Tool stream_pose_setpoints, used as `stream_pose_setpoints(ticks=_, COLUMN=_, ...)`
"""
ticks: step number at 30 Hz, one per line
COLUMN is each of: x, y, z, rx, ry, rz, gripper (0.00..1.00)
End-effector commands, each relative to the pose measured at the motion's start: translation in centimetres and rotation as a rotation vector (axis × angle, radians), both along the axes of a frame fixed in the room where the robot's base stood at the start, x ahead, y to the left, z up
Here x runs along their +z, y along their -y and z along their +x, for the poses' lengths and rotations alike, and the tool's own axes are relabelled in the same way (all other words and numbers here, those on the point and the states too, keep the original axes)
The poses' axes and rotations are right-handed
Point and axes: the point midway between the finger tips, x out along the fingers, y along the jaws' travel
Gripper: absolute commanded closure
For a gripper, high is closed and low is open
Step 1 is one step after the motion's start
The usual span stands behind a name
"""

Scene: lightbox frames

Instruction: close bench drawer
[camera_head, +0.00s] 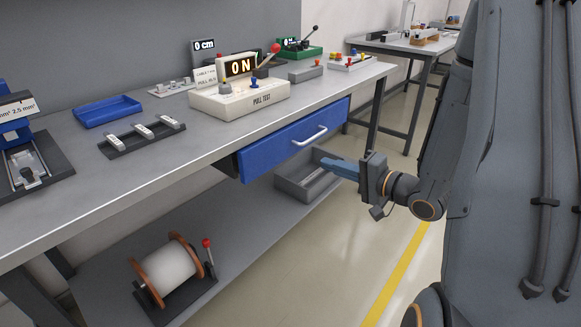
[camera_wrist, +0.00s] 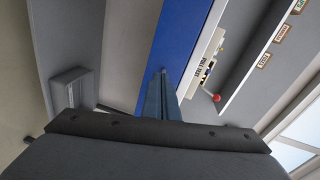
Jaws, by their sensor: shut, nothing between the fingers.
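The bench drawer (camera_head: 285,143) has a blue front with a pale bar handle (camera_head: 310,137) and sits under the front edge of the grey bench. Its dark side shows at the left end, so the front stands a little out from the bench. My gripper (camera_head: 326,164) is shut and empty, its blue-grey fingers just below and in front of the drawer front's right half. In the wrist view the fingers (camera_wrist: 162,80) point at the blue drawer front (camera_wrist: 178,50); I cannot tell if they touch it. The handle is not visible there.
The bench top (camera_head: 215,140) holds a pull test box (camera_head: 240,98), a blue tray (camera_head: 107,110) and a dark rack (camera_head: 145,138). A grey bin (camera_head: 300,186) and a wire spool (camera_head: 168,268) are on the lower shelf. The floor in front is clear.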

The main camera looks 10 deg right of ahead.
Motion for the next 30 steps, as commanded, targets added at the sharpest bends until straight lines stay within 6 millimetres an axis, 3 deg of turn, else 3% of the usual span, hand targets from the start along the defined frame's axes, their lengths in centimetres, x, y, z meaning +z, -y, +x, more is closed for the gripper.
stream_pose_setpoints(ticks=1, x=-0.8, y=0.1, z=-0.2, rx=0.011, ry=0.006, rz=0.061, gripper=1.0)
stream_pose_setpoints(ticks=4, x=-0.7, y=0.1, z=-0.8, rx=0.035, ry=0.017, rz=0.153, gripper=1.0)
stream_pose_setpoints(ticks=11, x=-0.4, y=-0.7, z=-0.3, rx=0.055, ry=0.021, rz=0.208, gripper=1.0)
stream_pose_setpoints(ticks=30, x=-0.4, y=-7.4, z=8.8, rx=0.053, ry=0.023, rz=0.204, gripper=1.0)
